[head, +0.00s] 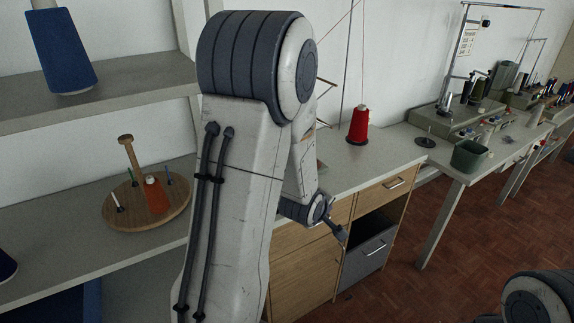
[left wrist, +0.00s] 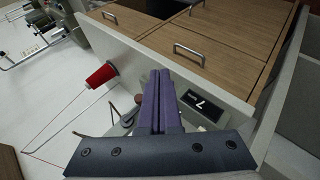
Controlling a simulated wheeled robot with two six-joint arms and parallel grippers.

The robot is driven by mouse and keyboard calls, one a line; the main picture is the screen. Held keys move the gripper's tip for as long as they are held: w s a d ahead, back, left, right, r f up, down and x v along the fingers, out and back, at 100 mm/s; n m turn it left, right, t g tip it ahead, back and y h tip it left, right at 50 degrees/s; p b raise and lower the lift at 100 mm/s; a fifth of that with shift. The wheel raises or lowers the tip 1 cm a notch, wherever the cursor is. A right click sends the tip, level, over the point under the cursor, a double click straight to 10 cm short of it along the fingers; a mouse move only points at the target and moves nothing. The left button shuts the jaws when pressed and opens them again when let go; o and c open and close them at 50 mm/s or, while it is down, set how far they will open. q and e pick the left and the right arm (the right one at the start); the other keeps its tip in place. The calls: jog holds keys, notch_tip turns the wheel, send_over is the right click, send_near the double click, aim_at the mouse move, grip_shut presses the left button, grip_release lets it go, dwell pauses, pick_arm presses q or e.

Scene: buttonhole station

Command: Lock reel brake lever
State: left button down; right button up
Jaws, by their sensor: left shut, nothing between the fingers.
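My left gripper (head: 341,236) shows small in the head view, below the front edge of the counter, by the drawers. In the left wrist view its two purple fingers (left wrist: 160,82) lie together, shut and empty. I cannot clearly make out a reel brake lever. Just left of the fingers, partly hidden by them, are a small reddish-brown knob (left wrist: 138,98) and a grey round part on the counter; I cannot tell what they belong to. My right gripper is out of view.
A red thread cone (head: 358,126) stands on the counter (head: 385,160) and also shows in the left wrist view (left wrist: 101,75). A wooden disc (head: 120,212) with pegs and an orange cone sits on the left shelf. A green bin (head: 470,156) stands on the right table. My left arm hides the middle.

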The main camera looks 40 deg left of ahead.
pick_arm(q)
jog(key=s+a+r+n+t+y, duration=0.1)
jog(key=a+n+y, duration=0.1)
jog(key=a+n, duration=0.3)
jog(key=s+a+r+n+t+y+p, duration=0.1)
jog(key=a+n, duration=0.5)
jog(key=a, duration=0.6)
jog(key=shift+s+t+y, duration=0.15)
jog(key=shift+t+y, duration=0.35)
jog(key=shift+y, duration=0.4)
jog(key=shift+a+f, duration=0.1)
jog(key=shift+a, duration=0.05)
jog(key=p+x, duration=0.3)
jog(key=x, duration=0.7)
